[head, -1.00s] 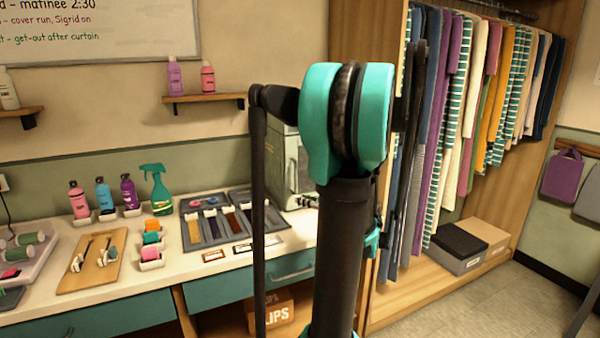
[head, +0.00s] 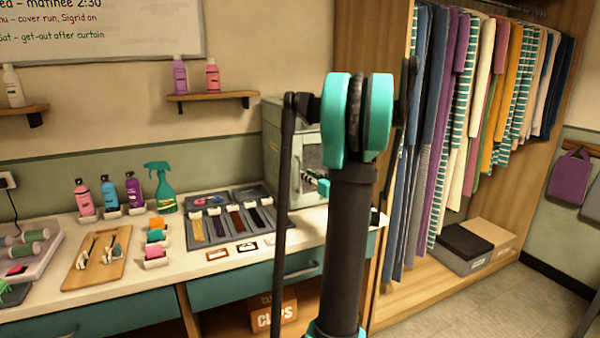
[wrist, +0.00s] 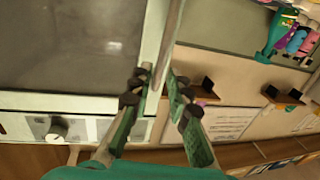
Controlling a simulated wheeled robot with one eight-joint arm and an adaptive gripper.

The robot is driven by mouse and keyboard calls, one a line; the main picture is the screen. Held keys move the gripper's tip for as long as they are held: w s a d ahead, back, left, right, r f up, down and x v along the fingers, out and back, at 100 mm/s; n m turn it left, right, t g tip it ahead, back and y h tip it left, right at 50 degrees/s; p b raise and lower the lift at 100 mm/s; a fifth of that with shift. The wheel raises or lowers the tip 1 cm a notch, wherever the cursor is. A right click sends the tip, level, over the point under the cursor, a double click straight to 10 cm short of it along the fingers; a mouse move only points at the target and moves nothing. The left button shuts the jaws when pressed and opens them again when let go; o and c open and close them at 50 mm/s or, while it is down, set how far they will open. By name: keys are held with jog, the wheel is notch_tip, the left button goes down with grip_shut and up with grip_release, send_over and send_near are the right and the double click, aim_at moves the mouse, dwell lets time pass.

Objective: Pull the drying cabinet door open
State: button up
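The drying cabinet (head: 275,140) is a grey-green box on the right end of the counter, partly hidden by my arm in the head view. Its door (wrist: 70,45) has a dark window and appears closed in the wrist view. A pale bar handle (wrist: 172,35) runs along the door's edge. My gripper (wrist: 160,85) has its green fingers on either side of the handle, close to it; whether they press on it is unclear. In the head view my gripper (head: 318,183) shows small at the cabinet front.
A rail of hanging costumes (head: 480,110) stands right of the cabinet, with boxes (head: 465,245) below. Bottles, a green spray bottle (head: 161,188) and a dark sectioned tray (head: 225,225) occupy the counter left of it. A small shelf (head: 212,97) hangs on the wall.

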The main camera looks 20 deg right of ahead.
send_over(300, 190)
jog(key=shift+w+d, duration=0.1)
jog(key=shift+w, duration=0.2)
jog(key=shift+c, duration=0.4)
grip_shut()
